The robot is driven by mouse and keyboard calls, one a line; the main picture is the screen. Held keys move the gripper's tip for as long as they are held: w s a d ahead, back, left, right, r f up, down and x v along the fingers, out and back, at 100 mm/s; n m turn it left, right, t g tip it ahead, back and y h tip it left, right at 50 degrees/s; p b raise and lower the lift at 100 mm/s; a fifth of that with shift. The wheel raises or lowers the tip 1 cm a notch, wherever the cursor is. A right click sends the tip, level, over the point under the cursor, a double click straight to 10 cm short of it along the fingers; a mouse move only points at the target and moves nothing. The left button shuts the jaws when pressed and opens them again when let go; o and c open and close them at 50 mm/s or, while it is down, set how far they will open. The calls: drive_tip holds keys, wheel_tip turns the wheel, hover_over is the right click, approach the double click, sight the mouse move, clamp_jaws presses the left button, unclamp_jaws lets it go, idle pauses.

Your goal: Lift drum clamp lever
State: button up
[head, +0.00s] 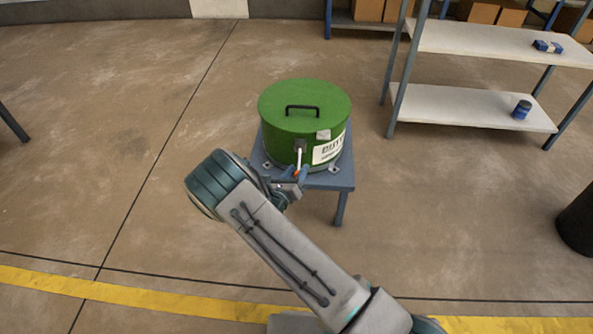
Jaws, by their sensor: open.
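A green round drum (304,107) with a flat lid and a black lid handle (302,109) stands on a small blue-grey table. A light clamp lever (299,155) hangs on the drum's front side, below a small grey bracket, with a red-orange lower end. My gripper (297,177) is in front of the drum, low by the lever's lower end. Its jaws are open. The fingers are small in this view, and I cannot tell whether they touch the lever or straddle it.
The small table (330,181) stands on open concrete floor. A shelf unit (473,107) stands to its right, with a blue can (521,109) and a small blue-white box (547,46). A dark cylinder (578,222) stands at the right edge.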

drive_tip(key=shift+x, duration=1.05)
